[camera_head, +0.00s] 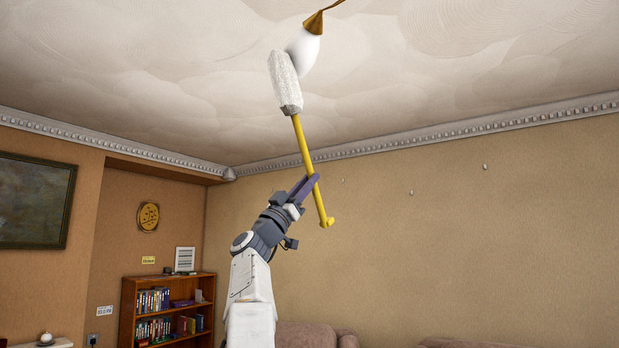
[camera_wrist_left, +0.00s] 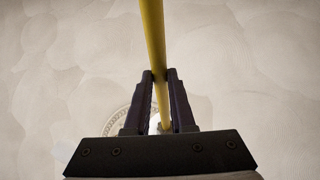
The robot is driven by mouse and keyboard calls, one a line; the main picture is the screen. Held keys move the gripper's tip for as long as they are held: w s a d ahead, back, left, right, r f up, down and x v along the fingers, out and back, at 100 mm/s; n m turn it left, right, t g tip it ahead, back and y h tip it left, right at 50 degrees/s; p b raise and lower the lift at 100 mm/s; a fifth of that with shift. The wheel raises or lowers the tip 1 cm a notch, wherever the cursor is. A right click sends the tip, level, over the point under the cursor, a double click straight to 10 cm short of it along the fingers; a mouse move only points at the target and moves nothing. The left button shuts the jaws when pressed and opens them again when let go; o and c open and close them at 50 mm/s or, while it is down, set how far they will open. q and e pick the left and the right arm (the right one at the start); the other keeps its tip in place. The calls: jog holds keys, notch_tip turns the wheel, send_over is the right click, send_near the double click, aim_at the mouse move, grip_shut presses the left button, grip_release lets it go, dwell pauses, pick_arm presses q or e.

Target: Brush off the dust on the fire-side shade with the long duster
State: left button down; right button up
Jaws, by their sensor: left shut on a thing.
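The long duster has a yellow handle (camera_head: 303,145) and a fluffy white head (camera_head: 285,80). My left gripper (camera_head: 311,183) is shut on the handle near its lower end and holds the duster up, tilted a little to the left. In the left wrist view the handle (camera_wrist_left: 153,45) runs between the two dark fingers (camera_wrist_left: 161,90). A white shade (camera_head: 304,52) with a brass-coloured cap (camera_head: 314,22) hangs from the ceiling. The duster head overlaps the shade's left side in the head view; I cannot tell whether they touch. Dust on the shade cannot be made out. My right gripper is not in view.
The patterned ceiling (camera_head: 450,70) is close above, edged by a moulded cornice (camera_head: 430,137). A bookcase (camera_head: 168,308) stands at the lower left, below a round wall clock (camera_head: 148,216). A dark picture (camera_head: 35,203) hangs at the left. Sofa backs (camera_head: 310,337) show at the bottom.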

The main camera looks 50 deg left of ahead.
pick_arm(q)
jog(key=shift+h, duration=0.3)
jog(key=d+b, duration=0.1)
jog(key=d+r+b, duration=0.1)
jog(key=d, duration=0.1)
jog(key=d+b, duration=0.1)
jog(key=d, duration=0.1)
jog(key=shift+s+d+r+b, duration=0.1)
jog(key=shift+d+r+b, duration=0.1)
jog(key=shift+r+b, duration=0.2)
dwell(1.5)
jog(key=shift+f, duration=0.1)
jog(key=d+b+v, duration=0.1)
jog(key=b+v, duration=0.5)
jog(key=b, duration=0.2)
jog(key=shift+f, duration=0.6)
